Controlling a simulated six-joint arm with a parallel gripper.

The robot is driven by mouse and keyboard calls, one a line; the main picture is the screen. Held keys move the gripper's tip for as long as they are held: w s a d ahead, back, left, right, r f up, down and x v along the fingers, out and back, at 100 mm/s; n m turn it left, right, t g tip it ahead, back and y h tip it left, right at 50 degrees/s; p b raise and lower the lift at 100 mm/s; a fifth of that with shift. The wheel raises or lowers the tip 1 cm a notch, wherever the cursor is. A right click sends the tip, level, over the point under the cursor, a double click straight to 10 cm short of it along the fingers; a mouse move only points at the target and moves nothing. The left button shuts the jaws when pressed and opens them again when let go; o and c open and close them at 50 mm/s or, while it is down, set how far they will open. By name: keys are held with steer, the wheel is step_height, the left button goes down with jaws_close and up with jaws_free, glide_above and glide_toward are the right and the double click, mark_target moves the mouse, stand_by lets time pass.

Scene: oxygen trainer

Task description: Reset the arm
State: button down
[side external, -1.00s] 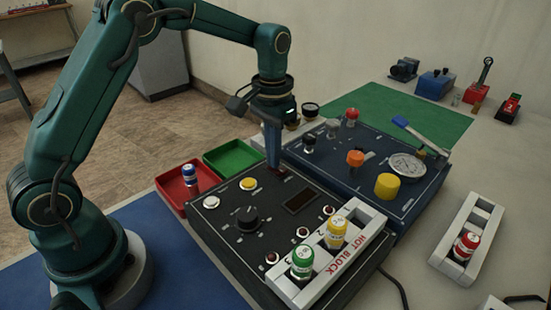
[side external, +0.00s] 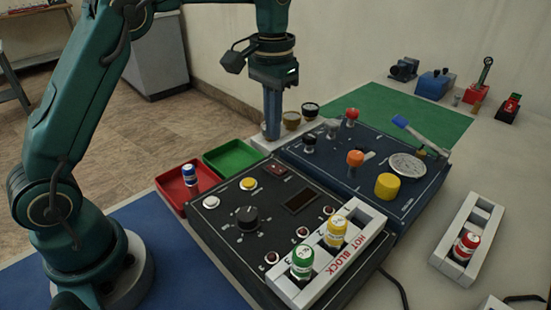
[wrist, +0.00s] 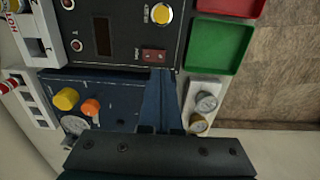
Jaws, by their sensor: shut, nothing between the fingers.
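My gripper (side external: 272,122) is shut and empty, pointing down. In the side external view it hangs above the back edge of the black control box (side external: 222,262), near the small white rack behind the green tray. In the wrist view the closed fingers (wrist: 160,100) show over the blue gauge panel (wrist: 110,88), beside the rack with round-topped items (wrist: 199,103). The gripper seems apart from everything; its exact height is hard to tell.
A red tray (side external: 172,198) holds a blue-capped vial (side external: 189,175); the green tray (side external: 233,157) is empty. Green and yellow vials stand in the white hot block (side external: 345,262). A red-capped vial (side external: 466,245) sits in a white rack at right. A lever (side external: 420,134) rises from the panel.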

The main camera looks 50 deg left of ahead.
steer(key=shift+r, duration=0.15)
steer(key=s+r+t, duration=0.3)
steer(key=s+r, duration=0.5)
steer(key=r, duration=0.1)
steer(key=s+d+f+t, duration=0.1)
steer(key=s+f+t, duration=0.1)
steer(key=s+f, duration=0.5)
steer(key=s, duration=0.4)
steer(key=shift+d+f+t, duration=0.2)
steer(key=shift+t, duration=0.1)
